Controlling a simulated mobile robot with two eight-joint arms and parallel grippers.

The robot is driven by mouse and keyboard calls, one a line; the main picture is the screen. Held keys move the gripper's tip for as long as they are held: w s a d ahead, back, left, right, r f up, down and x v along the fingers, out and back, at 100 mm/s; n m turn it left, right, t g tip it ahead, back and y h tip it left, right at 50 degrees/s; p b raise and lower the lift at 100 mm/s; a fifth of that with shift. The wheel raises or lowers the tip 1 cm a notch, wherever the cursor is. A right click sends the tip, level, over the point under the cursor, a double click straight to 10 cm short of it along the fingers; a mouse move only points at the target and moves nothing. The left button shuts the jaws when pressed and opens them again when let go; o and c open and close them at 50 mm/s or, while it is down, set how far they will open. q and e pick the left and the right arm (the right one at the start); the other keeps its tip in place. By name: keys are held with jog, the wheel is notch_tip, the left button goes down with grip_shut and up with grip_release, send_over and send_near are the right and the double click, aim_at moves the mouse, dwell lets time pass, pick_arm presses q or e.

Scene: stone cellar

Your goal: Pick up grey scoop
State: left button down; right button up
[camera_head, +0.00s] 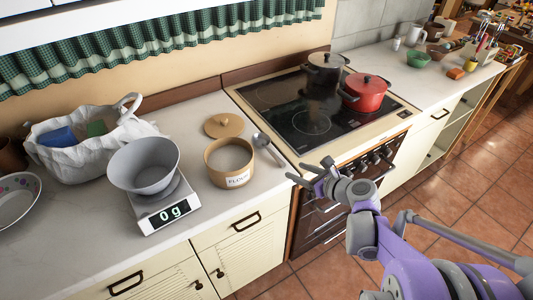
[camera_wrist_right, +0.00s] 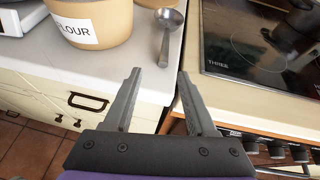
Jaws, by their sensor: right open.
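The grey scoop (camera_head: 268,147) lies on the white counter, just right of the flour canister (camera_head: 229,161) and left of the stove. Its rounded end is toward the canister and its handle points toward the counter's front corner. In the right wrist view the scoop (camera_wrist_right: 167,32) is at the top, beyond the fingertips. My right gripper (camera_head: 304,175) is open and empty at the counter's front edge, apart from the scoop. Its two spread fingers also show in the right wrist view (camera_wrist_right: 160,75). My left gripper is not in view.
A kitchen scale (camera_head: 165,208) reading 0 g bears a grey bowl (camera_head: 144,165). A round wooden lid (camera_head: 224,125) lies behind the canister. A white bag (camera_head: 75,155) stands at the left. The stove (camera_head: 310,121) holds a red pot (camera_head: 366,92) and a dark pot (camera_head: 325,70).

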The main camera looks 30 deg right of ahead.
aim_at(278, 158)
jog(key=shift+m, duration=0.6)
jog(key=w, duration=0.1)
jog(key=w+f, duration=0.1)
jog(key=w, duration=0.2)
jog(key=shift+w+d+f, duration=0.15)
jog(key=shift+w+f, duration=0.25)
jog(key=x, duration=0.4)
jog(key=r+x, duration=0.1)
jog(key=x, duration=0.1)
jog(key=shift+w+a, duration=0.1)
jog(key=shift+a, duration=0.1)
grip_shut()
